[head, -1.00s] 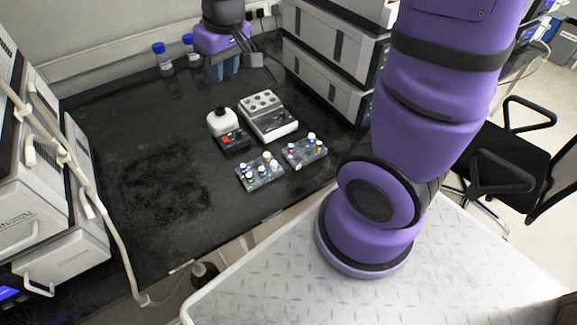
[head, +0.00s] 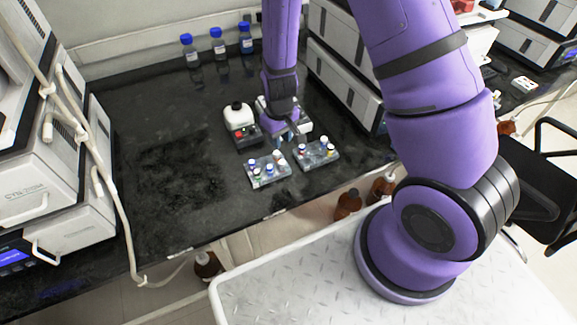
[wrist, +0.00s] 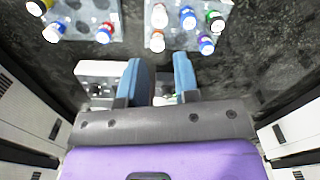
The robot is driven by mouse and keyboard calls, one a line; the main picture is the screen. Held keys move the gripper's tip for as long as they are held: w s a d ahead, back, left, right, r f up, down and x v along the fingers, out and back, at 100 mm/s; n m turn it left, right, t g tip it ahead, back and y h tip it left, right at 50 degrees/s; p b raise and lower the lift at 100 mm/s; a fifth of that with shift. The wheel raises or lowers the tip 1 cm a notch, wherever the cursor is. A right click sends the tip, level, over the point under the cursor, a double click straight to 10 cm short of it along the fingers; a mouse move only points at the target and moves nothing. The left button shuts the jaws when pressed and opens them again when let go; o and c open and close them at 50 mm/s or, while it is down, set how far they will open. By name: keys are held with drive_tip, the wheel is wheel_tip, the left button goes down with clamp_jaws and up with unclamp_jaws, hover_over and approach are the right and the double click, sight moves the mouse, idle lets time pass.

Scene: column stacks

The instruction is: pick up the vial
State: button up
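Several small vials with coloured caps stand in two clear racks; which one is the task's vial, I cannot tell. In the head view the left rack (head: 268,180) and the right rack (head: 325,162) sit side by side near the bench's front edge. In the wrist view a white-capped vial (wrist: 159,17), a blue-capped vial (wrist: 188,17), a green-capped vial (wrist: 215,20) and a red-capped vial (wrist: 157,42) stand in the right rack. My gripper (wrist: 160,65) points down with its blue fingers apart and nothing visible between them. In the head view it is just behind the racks, partly hidden.
A white-topped device (head: 238,118) stands left of my gripper. Blue-capped bottles (head: 218,45) line the back wall. Stacked instruments flank the bench; its left middle is clear.

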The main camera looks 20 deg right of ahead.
sight(282, 161)
drive_tip(key=shift+s+f, duration=0.15)
drive_tip(key=shift+f, duration=5.15)
clamp_jaws()
